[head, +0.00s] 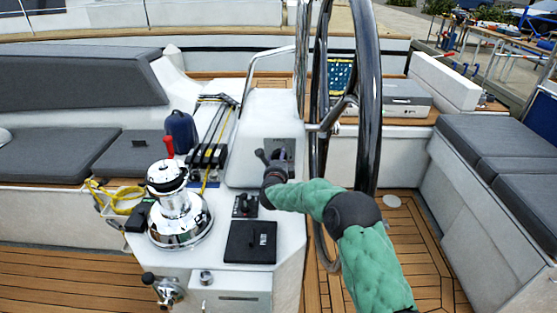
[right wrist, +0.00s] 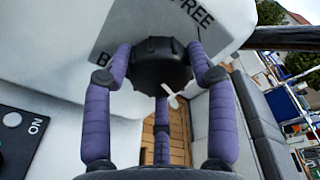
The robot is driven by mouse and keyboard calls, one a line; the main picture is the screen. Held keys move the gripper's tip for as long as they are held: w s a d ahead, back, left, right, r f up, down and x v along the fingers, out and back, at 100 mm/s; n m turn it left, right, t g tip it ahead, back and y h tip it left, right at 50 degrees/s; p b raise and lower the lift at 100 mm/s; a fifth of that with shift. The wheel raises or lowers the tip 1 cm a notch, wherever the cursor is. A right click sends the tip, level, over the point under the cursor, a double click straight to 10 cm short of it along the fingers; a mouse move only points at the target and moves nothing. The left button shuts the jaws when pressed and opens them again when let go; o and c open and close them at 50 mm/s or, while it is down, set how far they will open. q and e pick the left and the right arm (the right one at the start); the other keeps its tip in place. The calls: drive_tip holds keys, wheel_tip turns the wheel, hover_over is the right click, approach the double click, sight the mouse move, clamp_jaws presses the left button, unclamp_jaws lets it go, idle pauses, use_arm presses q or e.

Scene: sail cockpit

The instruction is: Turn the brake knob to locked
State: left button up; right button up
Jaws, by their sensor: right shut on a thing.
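The brake knob (right wrist: 158,62) is a round black knob with a ridged rim on the white pedestal, seen in the right wrist view. A small white pointer (right wrist: 173,96) shows at its lower edge. Behind it is a grey label plate (right wrist: 102,55) with "FREE" at upper right and a "B" at left; the rest is hidden. My right gripper (right wrist: 160,78) has its purple fingers shut around the knob. In the head view my right gripper (head: 275,164) is at the pedestal face and mostly hides the knob. My left gripper is out of view.
A chrome winch (head: 175,205) and a black square panel (head: 250,242) are on the white console to the left. A dark switch panel with "ON" (right wrist: 25,130) is near the gripper.

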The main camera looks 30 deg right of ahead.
drive_tip(key=shift+s+d+r+m, duration=0.2)
drive_tip(key=shift+d+m, duration=0.25)
drive_tip(key=shift+m, duration=0.55)
drive_tip(key=shift+f, duration=0.15)
drive_tip(key=shift+c, duration=0.2)
drive_tip(key=o, duration=1.1)
drive_tip(key=shift+o, duration=0.2)
drive_tip(key=shift+d+f, duration=0.1)
drive_tip(key=shift+a, duration=0.25)
drive_tip(key=shift+a, duration=0.1)
drive_tip(key=v, duration=1.2)
